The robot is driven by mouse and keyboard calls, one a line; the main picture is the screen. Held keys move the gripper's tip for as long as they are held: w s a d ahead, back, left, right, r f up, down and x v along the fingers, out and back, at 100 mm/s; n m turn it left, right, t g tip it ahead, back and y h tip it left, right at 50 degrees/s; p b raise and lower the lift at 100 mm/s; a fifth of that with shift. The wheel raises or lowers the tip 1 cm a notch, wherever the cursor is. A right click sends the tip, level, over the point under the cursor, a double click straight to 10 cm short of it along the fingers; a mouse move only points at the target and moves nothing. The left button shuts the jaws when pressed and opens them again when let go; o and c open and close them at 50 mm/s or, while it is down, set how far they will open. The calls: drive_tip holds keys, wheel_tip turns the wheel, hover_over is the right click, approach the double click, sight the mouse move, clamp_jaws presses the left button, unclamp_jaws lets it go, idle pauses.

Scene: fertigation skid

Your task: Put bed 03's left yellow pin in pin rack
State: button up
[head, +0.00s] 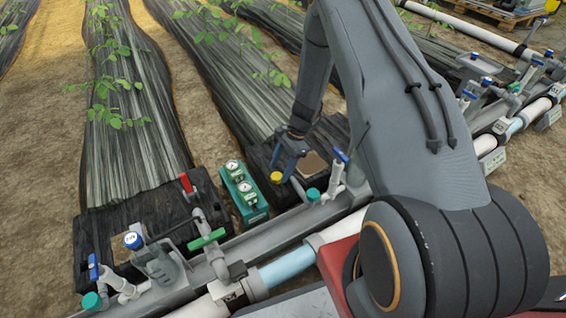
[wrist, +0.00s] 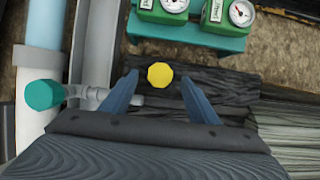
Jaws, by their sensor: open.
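A yellow pin (head: 276,177) shows its round yellow head at the front edge of a black bed, beside the green gauge block. In the wrist view the yellow head (wrist: 160,75) lies between the two blue fingertips, seen from above. My gripper (head: 287,160) is open just above and behind the pin in the head view; its blue fingers also show in the wrist view (wrist: 160,92). I cannot tell whether either finger touches the pin. I cannot make out a pin rack for certain, nor a bed number on this bed.
A green block with two gauges (head: 244,191) stands just left of the pin. Bare soil (head: 180,60) lies between the beds.

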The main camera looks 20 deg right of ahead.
sight(278, 175)
drive_tip(key=shift+b+x, duration=0.35)
drive_tip(key=shift+x, duration=1)
drive_tip(key=shift+c, duration=0.5)
drive_tip(key=c, duration=1)
drive_tip(key=shift+r+p, duration=2.25)
drive_tip(key=shift+r, duration=0.95)
wheel_tip(278, 175, up, 21)
drive_tip(key=p, duration=1.3)
drive_tip(key=shift+f, duration=0.15)
